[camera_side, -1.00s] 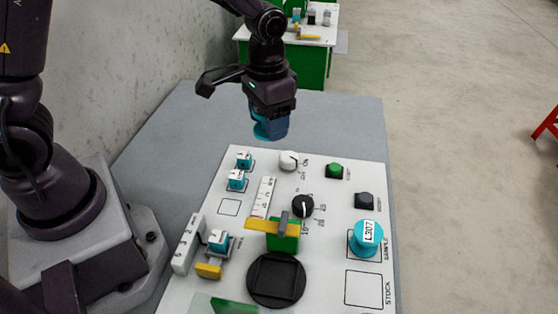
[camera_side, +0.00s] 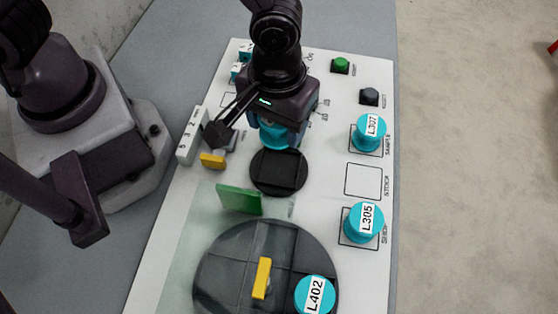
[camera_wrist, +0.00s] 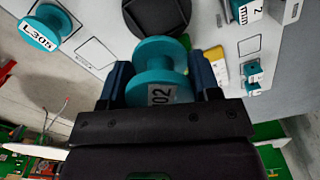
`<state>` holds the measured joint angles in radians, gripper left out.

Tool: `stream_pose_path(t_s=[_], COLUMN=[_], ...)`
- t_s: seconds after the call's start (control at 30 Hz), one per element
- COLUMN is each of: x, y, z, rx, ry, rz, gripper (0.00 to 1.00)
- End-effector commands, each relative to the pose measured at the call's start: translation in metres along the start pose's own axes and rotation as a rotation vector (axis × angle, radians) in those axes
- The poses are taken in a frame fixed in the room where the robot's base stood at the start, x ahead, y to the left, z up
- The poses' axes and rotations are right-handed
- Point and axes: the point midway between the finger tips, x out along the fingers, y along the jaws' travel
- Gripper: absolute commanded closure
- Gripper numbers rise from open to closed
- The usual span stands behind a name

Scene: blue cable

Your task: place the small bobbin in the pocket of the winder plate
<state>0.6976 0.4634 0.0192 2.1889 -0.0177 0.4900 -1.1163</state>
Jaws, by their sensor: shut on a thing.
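My gripper (camera_side: 282,137) is shut on a teal bobbin (camera_wrist: 160,72), which shows between the two fingers in the wrist view. Its label is partly hidden and reads "02" at the end. In the side view only part of this bobbin (camera_side: 273,139) shows under the gripper. The winder plate appears to be the small dark round plate (camera_side: 278,171) with a square pocket. The gripper is just behind and above it in the side view. In the wrist view the plate (camera_wrist: 153,14) shows beyond the bobbin. I cannot tell the bobbin's height over the board.
Bobbins L307 (camera_side: 369,132) and L305 (camera_side: 364,222) stand on the right; the marked square (camera_side: 363,181) between them is empty. Bobbin L402 (camera_side: 315,294) and a yellow handle (camera_side: 262,278) are on a large dark disc (camera_side: 215,270). A green flap (camera_side: 239,199) stands near the plate.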

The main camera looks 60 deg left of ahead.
Motion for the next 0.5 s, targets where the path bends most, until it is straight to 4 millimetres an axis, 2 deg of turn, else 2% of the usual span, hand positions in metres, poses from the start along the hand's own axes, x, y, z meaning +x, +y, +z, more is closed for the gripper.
stream_pose_path(t_s=[0.07,0.2,0.4,0.5], x=[0.004,0.006,0.008,0.020], y=[0.001,0.002,0.004,0.004], z=[0.005,0.004,0.002,0.003], rx=[-0.147,-0.390,-0.569,-0.595], ry=[-0.001,0.000,-0.001,-0.001], rz=[-0.002,0.001,0.000,-0.005], gripper=[0.70,0.70,0.70,0.70])
